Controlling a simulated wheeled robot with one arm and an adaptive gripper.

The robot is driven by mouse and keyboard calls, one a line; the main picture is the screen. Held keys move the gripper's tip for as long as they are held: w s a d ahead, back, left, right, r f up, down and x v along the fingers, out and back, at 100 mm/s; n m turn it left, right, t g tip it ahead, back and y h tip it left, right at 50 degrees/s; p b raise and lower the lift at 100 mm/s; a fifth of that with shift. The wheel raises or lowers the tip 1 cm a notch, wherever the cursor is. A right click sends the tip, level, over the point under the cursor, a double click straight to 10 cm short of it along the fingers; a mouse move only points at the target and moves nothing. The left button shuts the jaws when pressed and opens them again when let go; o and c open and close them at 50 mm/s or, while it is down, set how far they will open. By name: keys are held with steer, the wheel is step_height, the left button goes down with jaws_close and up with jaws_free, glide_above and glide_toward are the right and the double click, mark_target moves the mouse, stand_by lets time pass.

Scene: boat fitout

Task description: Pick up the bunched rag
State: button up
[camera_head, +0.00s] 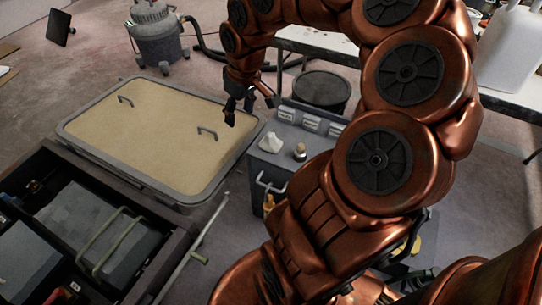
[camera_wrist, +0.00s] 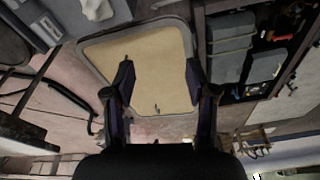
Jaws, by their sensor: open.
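The bunched rag (camera_head: 271,142) looks like a small whitish lump on top of a grey box (camera_head: 283,163). In the wrist view a pale crumpled shape, likely the same rag (camera_wrist: 97,9), shows at the top left edge, partly cut off. My gripper (camera_head: 252,107) is open and empty, above and a little left of the rag in the head view, with a gap between them. In the wrist view its two fingers (camera_wrist: 160,78) are spread apart, with the tan panel behind them.
A small beige-topped round object (camera_head: 300,151) stands on the box right of the rag. A dark round bin (camera_head: 322,90) is behind. A grey-framed tan panel (camera_head: 150,130) and an open dark storage compartment (camera_head: 75,165) lie left.

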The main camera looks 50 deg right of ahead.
steer(key=m+b, duration=0.2)
steer(key=b, duration=0.6)
glide_above(271, 134)
steer(key=s, duration=0.2)
step_height(271, 134, down, 14)
steer(key=shift+t+h, duration=0.3)
steer(key=shift+t, duration=0.1)
steer(key=shift+b+x, duration=1.7)
steer(key=shift+x, duration=2.3)
jaws_close()
